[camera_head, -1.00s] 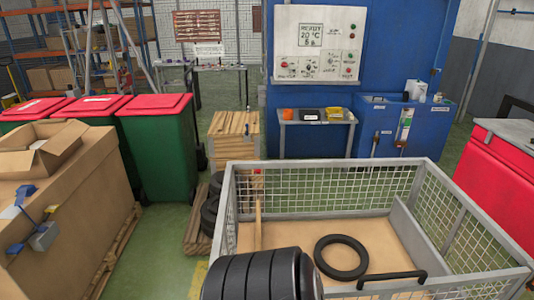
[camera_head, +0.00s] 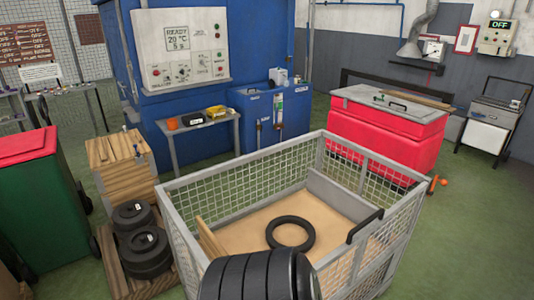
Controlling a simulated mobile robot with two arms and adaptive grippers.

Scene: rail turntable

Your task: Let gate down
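A grey wire-mesh cage (camera_head: 195,192) stands upright in front of me. Its near right mesh panel, which looks like the gate (camera_head: 385,248), is upright, with a black handle (camera_head: 365,226) at its top edge. A black tyre (camera_head: 292,232) lies flat on the cage's tan floor. Neither of my grippers is in view.
A red chest (camera_head: 385,140) stands behind the cage at right. Tyre stacks (camera_head: 146,250) on a pallet, a wooden crate (camera_head: 118,163) and a green bin (camera_head: 40,210) stand at left. A blue machine (camera_head: 270,45) is behind.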

